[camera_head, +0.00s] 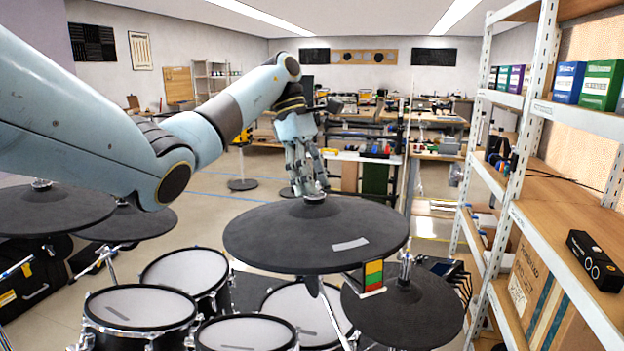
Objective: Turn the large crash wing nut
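The large crash is a wide dark cymbal pad (270,240) with a light strip on its near side, in the middle of the head view. Its small silvery wing nut (315,198) shows on top at the centre. My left gripper (311,186) points down with its fingertips right at the nut, and the fingers partly cover it. I cannot tell whether the fingers touch the nut or how far apart they are. My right gripper is out of view.
Several drums with pale mesh heads (140,306) stand below and left. A smaller dark cymbal pad (420,312) sits lower right, and others are at the left (45,212). A metal shelf unit (520,170) fills the right side. Workbenches stand behind.

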